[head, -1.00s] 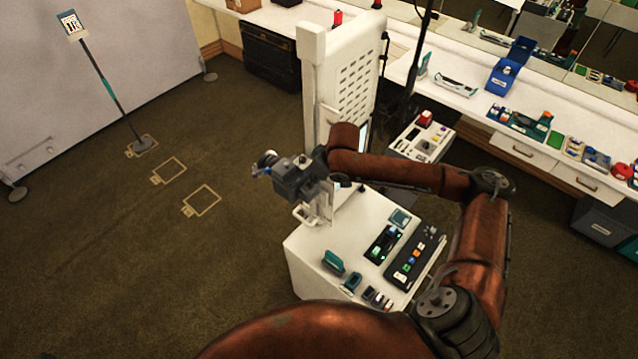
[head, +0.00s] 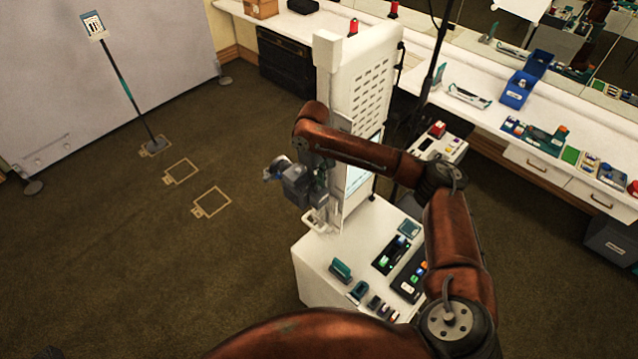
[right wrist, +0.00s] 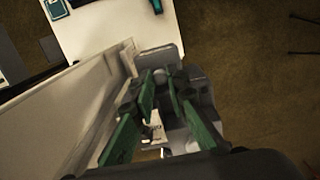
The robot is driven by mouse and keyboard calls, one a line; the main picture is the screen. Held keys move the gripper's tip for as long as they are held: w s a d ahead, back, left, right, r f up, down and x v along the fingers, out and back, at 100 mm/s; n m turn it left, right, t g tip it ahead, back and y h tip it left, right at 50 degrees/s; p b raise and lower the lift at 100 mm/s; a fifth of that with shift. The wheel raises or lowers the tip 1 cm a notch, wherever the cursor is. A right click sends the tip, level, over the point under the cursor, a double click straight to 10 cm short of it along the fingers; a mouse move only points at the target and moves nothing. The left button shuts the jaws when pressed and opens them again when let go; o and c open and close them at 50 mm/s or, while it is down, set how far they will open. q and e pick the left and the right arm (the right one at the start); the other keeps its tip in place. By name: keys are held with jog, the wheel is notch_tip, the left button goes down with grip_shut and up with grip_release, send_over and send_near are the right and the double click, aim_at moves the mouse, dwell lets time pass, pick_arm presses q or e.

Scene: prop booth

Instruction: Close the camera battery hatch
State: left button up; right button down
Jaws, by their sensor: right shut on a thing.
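The dark grey camera (head: 295,187) sits on the near left side of the tall white cabinet, its lens (head: 279,168) facing left. In the right wrist view the camera's grey body (right wrist: 200,95) is just beyond and beside the fingers. My right gripper (head: 318,172) reaches down from above at the cabinet side of the camera. In the right wrist view its green fingers (right wrist: 163,85) are close together at the camera. They are shut on a small part there, seemingly the battery hatch, which they mostly hide. My left gripper is not in view.
The tall white cabinet (head: 362,85) stands right beside the gripper. Below it a white bench (head: 320,285) holds several small devices. A long counter (head: 480,110) runs behind at the right. The floor at left is open, with a signpost (head: 125,85).

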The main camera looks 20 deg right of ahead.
jog(key=c, duration=1.9)
grip_release()
jog(key=shift+w, duration=0.1)
jog(key=shift+r, duration=0.15)
notch_tip(320, 180, up, 12)
jog(key=shift+w+a+f, duration=0.15)
jog(key=shift+w+f, duration=0.05)
jog(key=shift+w, duration=0.1)
